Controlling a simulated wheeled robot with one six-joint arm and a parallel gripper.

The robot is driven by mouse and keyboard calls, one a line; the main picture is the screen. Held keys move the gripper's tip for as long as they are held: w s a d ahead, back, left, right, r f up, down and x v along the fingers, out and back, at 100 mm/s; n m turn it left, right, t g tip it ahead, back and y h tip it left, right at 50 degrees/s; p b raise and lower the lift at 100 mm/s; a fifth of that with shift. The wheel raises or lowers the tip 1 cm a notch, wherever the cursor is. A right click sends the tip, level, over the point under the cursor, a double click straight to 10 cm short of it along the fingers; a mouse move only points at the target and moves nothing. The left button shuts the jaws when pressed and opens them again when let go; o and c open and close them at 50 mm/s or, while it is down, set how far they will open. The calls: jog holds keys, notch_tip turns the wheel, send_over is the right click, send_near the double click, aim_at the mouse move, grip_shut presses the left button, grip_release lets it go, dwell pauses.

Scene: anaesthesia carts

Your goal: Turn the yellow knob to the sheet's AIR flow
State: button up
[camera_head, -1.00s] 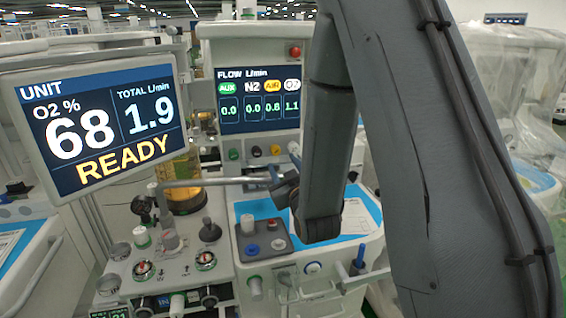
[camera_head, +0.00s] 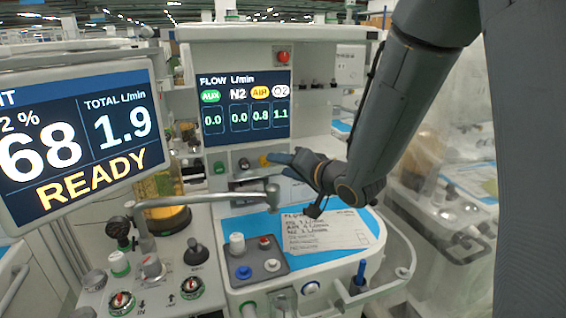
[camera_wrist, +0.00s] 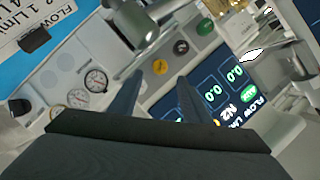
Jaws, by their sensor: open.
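The yellow knob (camera_head: 264,160) sits in the row under the flow screen, beside a dark knob (camera_head: 244,164) and a green knob (camera_head: 219,168). My gripper (camera_head: 276,158) is open and empty, just right of the yellow knob. In the wrist view the yellow knob (camera_wrist: 160,67) appears between the two fingertips (camera_wrist: 160,78), seemingly beyond them; contact cannot be told. The flow screen (camera_head: 245,105) reads AUX 0.0, N2 0.0, AIR 0.8, O2 1.1. The printed sheet (camera_head: 325,235) lies on the blue worktop; its AIR line is too small to read surely.
A monitor (camera_head: 85,130) at left reads O2 68%, total 1.9, READY. A grey jointed bar (camera_head: 205,198) crosses in front, below the knobs. A dark block with small knobs (camera_head: 258,257) stands on the worktop. Gauges (camera_wrist: 88,88) show in the wrist view.

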aim_at(264, 161)
jog(key=p+x, duration=0.1)
jog(key=x, duration=0.6)
jog(key=shift+w+a, duration=0.15)
jog(key=shift+w, duration=0.2)
jog(key=shift+f, duration=0.1)
jog(key=c, duration=1)
jog(key=shift+c, duration=0.2)
